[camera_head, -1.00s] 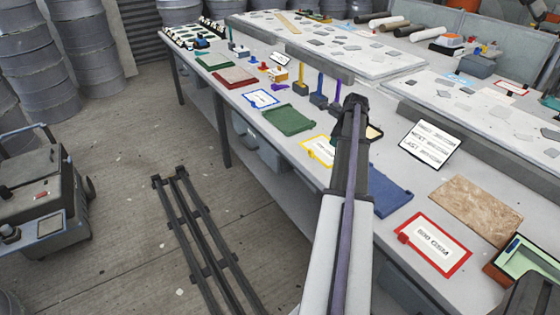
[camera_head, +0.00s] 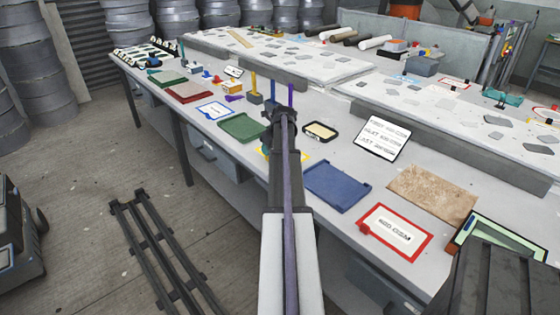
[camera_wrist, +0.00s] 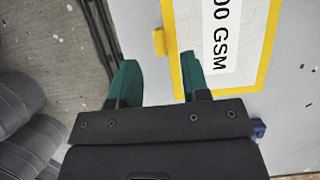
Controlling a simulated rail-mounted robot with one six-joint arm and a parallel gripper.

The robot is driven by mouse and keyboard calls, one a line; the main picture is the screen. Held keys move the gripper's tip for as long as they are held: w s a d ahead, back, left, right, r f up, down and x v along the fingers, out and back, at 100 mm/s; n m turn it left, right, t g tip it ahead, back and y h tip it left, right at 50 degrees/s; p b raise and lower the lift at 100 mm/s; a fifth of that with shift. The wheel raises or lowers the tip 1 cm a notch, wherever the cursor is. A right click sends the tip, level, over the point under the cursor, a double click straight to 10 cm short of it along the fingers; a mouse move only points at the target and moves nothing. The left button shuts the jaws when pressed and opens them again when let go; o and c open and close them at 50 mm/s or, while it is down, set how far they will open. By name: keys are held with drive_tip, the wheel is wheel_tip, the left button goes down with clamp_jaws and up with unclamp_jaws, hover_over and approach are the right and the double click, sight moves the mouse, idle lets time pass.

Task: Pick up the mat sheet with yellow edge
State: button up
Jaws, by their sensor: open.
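The mat sheet with yellow edge (camera_wrist: 270,45) lies flat on the grey bench, a white sheet with black "00 GSM" lettering inside a yellow border. A small yellow tab (camera_wrist: 158,42) sticks out from its left side in the wrist view. In the head view, my arm covers most of it and only bits of yellow edge (camera_head: 304,158) show. My gripper (camera_wrist: 157,60) is open, its two green fingers apart with nothing held between them. In the wrist view the right finger overlaps the sheet's yellow border and the tab appears between the fingertips. My gripper (camera_head: 283,112) hides its fingers in the head view.
A blue tray (camera_head: 338,186) lies right of the arm and a green tray (camera_head: 243,127) left of it. A red-edged sheet (camera_head: 394,232), a blue-edged sheet (camera_head: 215,111) and a tilted text board (camera_head: 382,134) also stand or lie on the bench. Upright posts rise behind the gripper.

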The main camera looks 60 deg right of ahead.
drive_tip(key=b+x, duration=0.5)
drive_tip(key=shift+w+d+f, duration=0.1)
drive_tip(key=shift+w+f, duration=0.05)
drive_tip(key=shift+w, duration=0.05)
drive_tip(key=shift+r+p, duration=0.25)
drive_tip(key=shift+p, duration=0.05)
clamp_jaws()
